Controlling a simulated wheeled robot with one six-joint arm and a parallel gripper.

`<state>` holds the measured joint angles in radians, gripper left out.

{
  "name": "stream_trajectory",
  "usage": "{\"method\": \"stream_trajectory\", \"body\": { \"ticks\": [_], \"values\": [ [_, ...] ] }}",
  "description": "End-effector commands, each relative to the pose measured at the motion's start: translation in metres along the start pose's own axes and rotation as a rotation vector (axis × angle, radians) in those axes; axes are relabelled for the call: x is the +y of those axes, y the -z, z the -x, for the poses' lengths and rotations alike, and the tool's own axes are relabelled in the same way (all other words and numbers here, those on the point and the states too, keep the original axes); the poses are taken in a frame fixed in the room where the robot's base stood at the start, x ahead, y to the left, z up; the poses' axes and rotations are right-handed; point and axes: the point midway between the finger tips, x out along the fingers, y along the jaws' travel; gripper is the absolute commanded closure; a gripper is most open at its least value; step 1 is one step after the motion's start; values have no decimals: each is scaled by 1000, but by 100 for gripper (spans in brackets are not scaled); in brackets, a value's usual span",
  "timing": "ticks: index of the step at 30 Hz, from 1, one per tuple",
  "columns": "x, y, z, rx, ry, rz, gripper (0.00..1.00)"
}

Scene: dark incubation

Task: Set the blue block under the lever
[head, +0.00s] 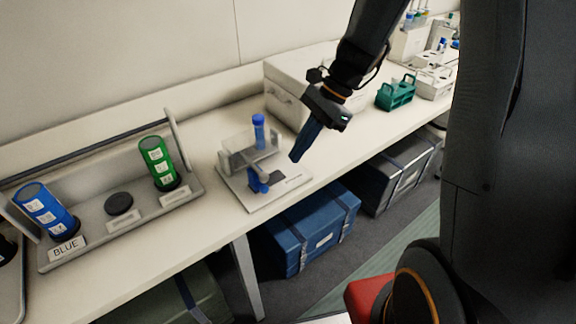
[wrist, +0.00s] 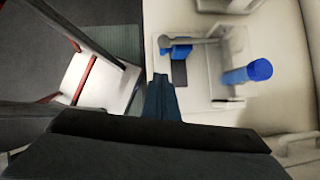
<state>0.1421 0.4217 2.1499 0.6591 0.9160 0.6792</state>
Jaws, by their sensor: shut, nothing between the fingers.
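The blue block (head: 257,183) is on the white base plate (head: 236,190) of a small stand on the bench. The stand's grey lever (head: 248,163) reaches over to the block, and its rounded end is right by it. In the wrist view the block (wrist: 179,52) lies along and partly beneath the lever (wrist: 200,41). I cannot tell whether they touch. A dark pad (wrist: 179,73) is beside the block. My gripper (head: 294,158) is shut and empty, above and to the right of the block, apart from it. Its fingers also show in the wrist view (wrist: 160,80).
A blue-capped tube (head: 259,132) stands upright in the stand. A rack at the left holds a blue canister (head: 45,212) and a green canister (head: 159,163). A white case (head: 285,95) is behind, and a teal rack (head: 396,93) farther right. Bench space right of the stand is clear.

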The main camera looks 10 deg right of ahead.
Motion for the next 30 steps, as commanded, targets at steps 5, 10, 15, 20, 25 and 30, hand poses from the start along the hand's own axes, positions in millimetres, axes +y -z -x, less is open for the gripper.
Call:
{"method": "stream_trajectory", "body": {
  "ticks": [5,10,15,20,25,30],
  "values": [
    [-1,1,29,0,3,1,100],
    [-1,0,43,0,1,0,100],
    [0,0,46,0,1,0,100],
    [0,0,46,0,1,0,100],
    [12,5,35,58,-16,96,100],
    [54,32,5,293,-106,551,100]
  ]
}}
